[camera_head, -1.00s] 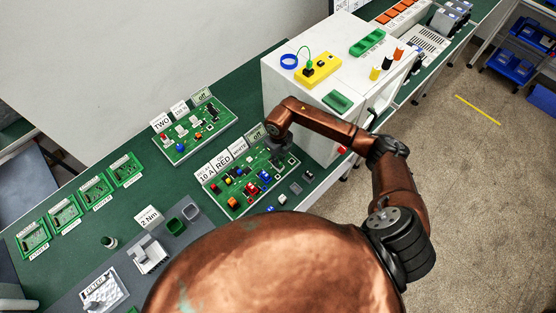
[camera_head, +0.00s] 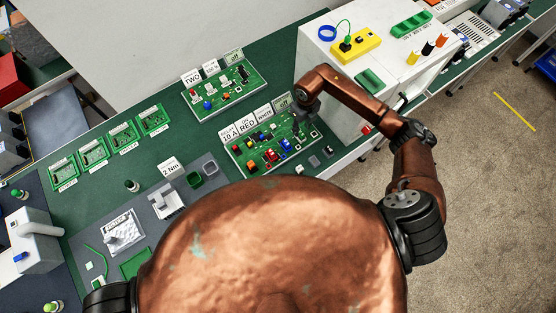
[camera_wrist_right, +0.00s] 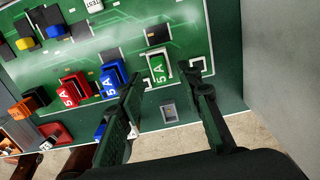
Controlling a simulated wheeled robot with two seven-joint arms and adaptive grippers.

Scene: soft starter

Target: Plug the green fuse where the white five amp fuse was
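The green fuse (camera_wrist_right: 157,68), marked 5 A, stands on the green circuit board (camera_wrist_right: 225,50) in the right wrist view. My right gripper (camera_wrist_right: 163,82) is open, with its fingertips on either side of the near end of the green fuse; contact is not visible. In the head view my right gripper (camera_head: 303,111) is over the right end of the same board (camera_head: 235,153), and the green fuse is hard to make out there. No white five amp fuse can be identified with certainty. My left gripper is not in view.
On the board, a blue fuse (camera_wrist_right: 113,80) stands close left of the green one, with a red fuse (camera_wrist_right: 72,89) beyond. A grey block (camera_wrist_right: 168,112) lies at the board's near edge. A white cabinet (camera_head: 318,55) stands behind my right arm.

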